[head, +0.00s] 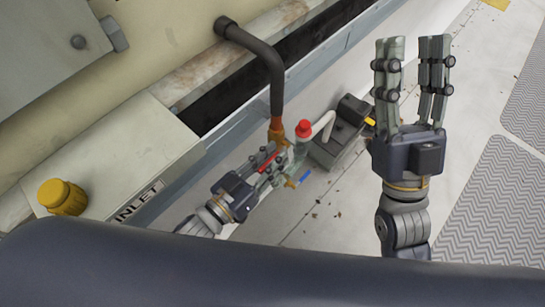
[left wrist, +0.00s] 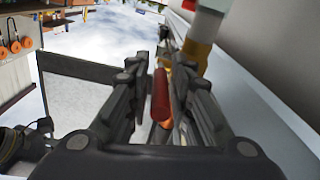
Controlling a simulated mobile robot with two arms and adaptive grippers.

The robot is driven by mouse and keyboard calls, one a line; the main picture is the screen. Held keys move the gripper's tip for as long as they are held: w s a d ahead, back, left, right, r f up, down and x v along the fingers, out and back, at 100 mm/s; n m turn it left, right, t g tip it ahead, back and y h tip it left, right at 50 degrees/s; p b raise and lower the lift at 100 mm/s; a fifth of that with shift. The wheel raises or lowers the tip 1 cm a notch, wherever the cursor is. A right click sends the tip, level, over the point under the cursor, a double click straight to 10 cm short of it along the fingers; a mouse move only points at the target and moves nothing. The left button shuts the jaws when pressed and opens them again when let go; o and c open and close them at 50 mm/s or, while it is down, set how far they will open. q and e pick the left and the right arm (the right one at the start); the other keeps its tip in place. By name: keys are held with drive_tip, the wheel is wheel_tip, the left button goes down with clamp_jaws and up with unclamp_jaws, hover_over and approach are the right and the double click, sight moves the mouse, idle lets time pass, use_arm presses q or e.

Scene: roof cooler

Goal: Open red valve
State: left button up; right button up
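The red valve handle (head: 267,160) is a short red bar on the pipework below the dark bent pipe. My left gripper (head: 275,165) is around it, with one finger on each side. In the left wrist view the red handle (left wrist: 161,95) lies lengthwise between the fingers of the left gripper (left wrist: 157,75). A gap shows on its left side; the right finger is very close, and I cannot tell whether it touches. My right gripper (head: 411,55) is open and empty, raised above the floor on the right.
A red cap (head: 304,129) and a blue handle (head: 304,177) sit close to the left gripper. A dark bent pipe (head: 275,75) comes down from the wall. A yellow cap (head: 62,196) stands by the INLET label (head: 138,201). The floor (head: 350,220) at right has free room.

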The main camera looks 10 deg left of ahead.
use_arm(q)
clamp_jaws()
